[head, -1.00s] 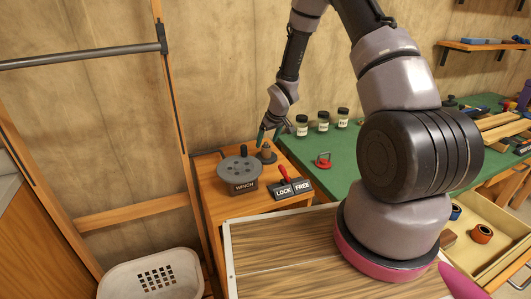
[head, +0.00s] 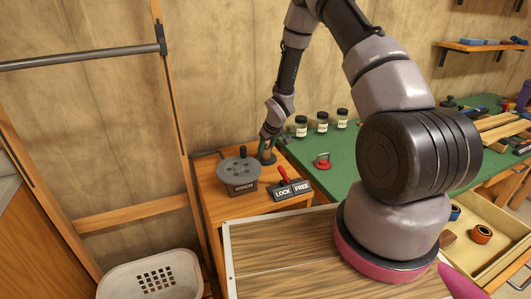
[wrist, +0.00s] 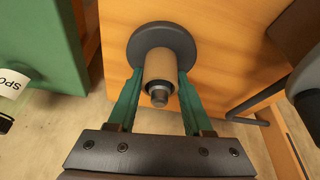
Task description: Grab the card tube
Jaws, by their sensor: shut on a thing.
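The card tube (wrist: 158,66) is a short tan cylinder in the wrist view. It sits on a dark round stand (wrist: 178,32), with a grey peg end showing through its near end. My gripper (wrist: 160,82) has its green fingers on either side of the tube, shut on it. In the head view my gripper (head: 268,148) is low over the stand (head: 266,159) on the small wooden table, and its fingers hide most of the tube.
A grey winch drum (head: 239,170) stands close left of the stand. A red-handled lever (head: 284,176) with LOCK and FREE plates is in front. Several jars (head: 301,127) and a red-handled item (head: 322,161) are on the green bench to the right.

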